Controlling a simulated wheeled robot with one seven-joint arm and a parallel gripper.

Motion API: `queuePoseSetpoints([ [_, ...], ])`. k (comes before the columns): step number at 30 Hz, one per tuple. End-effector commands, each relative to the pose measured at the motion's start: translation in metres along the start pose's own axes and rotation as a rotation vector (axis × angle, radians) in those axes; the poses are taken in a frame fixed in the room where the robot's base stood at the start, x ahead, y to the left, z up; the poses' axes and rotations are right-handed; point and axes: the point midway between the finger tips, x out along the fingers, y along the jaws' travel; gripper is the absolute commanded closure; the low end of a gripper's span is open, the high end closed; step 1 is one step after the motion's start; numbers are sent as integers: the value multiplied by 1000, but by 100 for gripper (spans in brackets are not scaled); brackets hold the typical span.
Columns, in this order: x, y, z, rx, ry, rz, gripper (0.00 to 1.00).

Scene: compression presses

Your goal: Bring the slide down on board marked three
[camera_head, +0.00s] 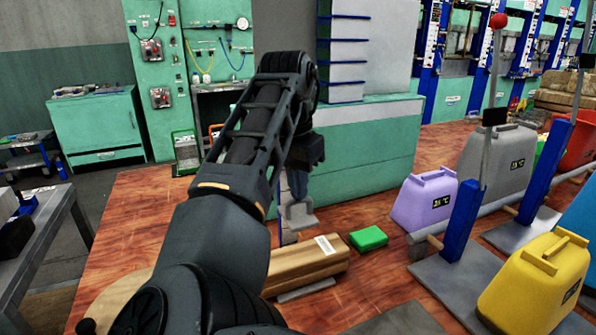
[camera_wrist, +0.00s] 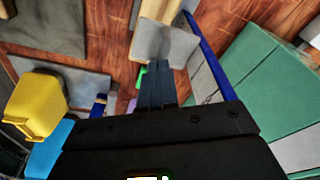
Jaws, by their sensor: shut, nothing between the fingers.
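My gripper (camera_head: 303,168) is at the end of my bent arm and points down; its fingers are shut and empty. In the wrist view the closed fingers (camera_wrist: 156,85) point at a grey metal piece (camera_wrist: 151,42). In the head view a grey metal piece (camera_head: 298,214), perhaps the slide, is just below my gripper, beside a thin blue post (camera_head: 288,236). I cannot tell whether the fingers touch it. A wooden block (camera_head: 305,266) with a white label lies below. No number three is readable, and my arm hides part of this area.
A green block (camera_head: 368,238) lies right of the wooden block. Purple (camera_head: 408,203), grey (camera_head: 490,160) and yellow (camera_head: 530,285) canisters stand farther right among blue posts (camera_head: 461,220), one by a red-knobbed rod (camera_head: 498,20). A green cabinet (camera_head: 370,150) stands behind my gripper.

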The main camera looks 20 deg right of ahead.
Motion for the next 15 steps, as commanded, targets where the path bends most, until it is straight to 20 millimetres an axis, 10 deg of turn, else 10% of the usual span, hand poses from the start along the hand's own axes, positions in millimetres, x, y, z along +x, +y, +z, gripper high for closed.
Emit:
queuePoseSetpoints([
  [15,15,0,2,-1,0,1,100],
])
